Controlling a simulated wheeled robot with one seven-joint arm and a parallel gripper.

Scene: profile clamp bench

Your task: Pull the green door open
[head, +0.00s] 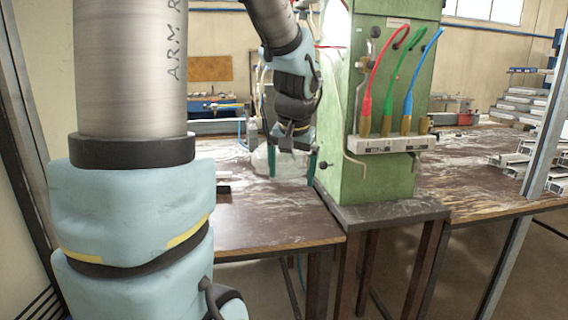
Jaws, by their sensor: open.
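A green metal cabinet or machine column (388,180) stands upright right of centre in the head view. I cannot make out a separate door edge or whether any door on it is open. A thin pale hooked part (354,160) sticks out low on its front. My gripper (292,164) hangs pointing down just left of the cabinet. Its two dark green fingers are apart, with nothing clearly between them. The right finger looks close to the cabinet's left side; I cannot tell if it touches.
Red, green and blue hoses (392,75) loop from the cabinet into a white block (385,144) on its front. Worn brown benches (270,222) flank the cabinet. A clear, blurred object (262,160) lies behind my gripper. Metal profiles (520,110) lie on a rack at right.

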